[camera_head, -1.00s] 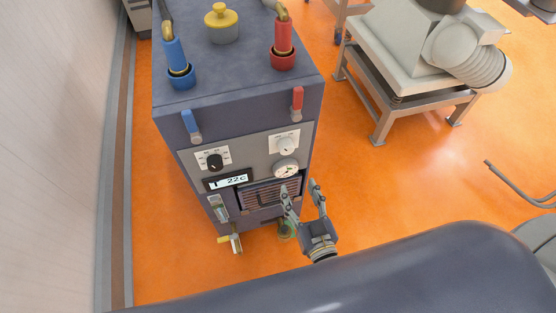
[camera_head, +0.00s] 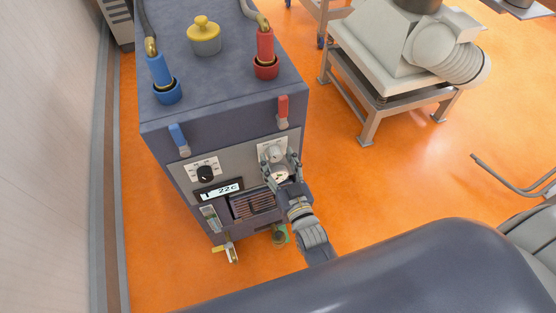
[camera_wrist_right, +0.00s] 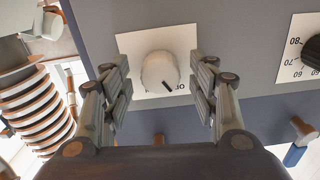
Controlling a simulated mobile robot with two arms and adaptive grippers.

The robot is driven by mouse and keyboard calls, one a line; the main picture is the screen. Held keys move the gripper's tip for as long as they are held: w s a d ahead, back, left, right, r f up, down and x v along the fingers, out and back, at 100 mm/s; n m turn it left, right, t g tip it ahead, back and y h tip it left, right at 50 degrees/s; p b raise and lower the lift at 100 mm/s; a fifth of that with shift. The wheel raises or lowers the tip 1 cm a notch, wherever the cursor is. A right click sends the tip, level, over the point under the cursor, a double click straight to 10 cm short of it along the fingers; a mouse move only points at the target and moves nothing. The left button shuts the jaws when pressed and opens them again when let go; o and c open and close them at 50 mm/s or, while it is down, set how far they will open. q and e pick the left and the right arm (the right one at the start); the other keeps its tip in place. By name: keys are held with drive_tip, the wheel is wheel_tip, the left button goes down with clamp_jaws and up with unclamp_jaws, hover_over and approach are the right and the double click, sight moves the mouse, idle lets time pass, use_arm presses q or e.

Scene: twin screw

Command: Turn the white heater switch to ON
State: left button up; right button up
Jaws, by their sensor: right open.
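The white heater switch (camera_head: 275,153) is a round knob on a white plate, at the upper right of the blue-grey machine's front panel. In the right wrist view the white knob (camera_wrist_right: 159,71) has a short black mark on its edge, near partly hidden print. My right gripper (camera_head: 280,164) is open in front of the panel, over the knob. In the wrist view its two fingers (camera_wrist_right: 162,82) stand on either side of the knob with a gap on each side. I cannot tell how far the fingertips are from the plate. My left gripper is not in view.
A black knob (camera_head: 205,174) sits left of the white one, above a display reading 22c (camera_head: 220,191). A red lever (camera_head: 282,110) and a blue lever (camera_head: 178,138) are higher up. The gauge is mostly behind my gripper.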

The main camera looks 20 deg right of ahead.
drive_tip(key=shift+w, duration=0.1)
drive_tip(key=c, duration=1.1)
drive_tip(key=shift+o, duration=0.2)
drive_tip(key=shift+m, duration=0.3)
drive_tip(key=m+p, duration=0.1)
drive_tip(key=m, duration=0.4)
drive_tip(key=shift+m, duration=0.3)
drive_tip(key=m, duration=0.5)
drive_tip(key=shift+m, duration=0.3)
drive_tip(key=o, duration=1.1)
drive_tip(key=shift+c, duration=0.2)
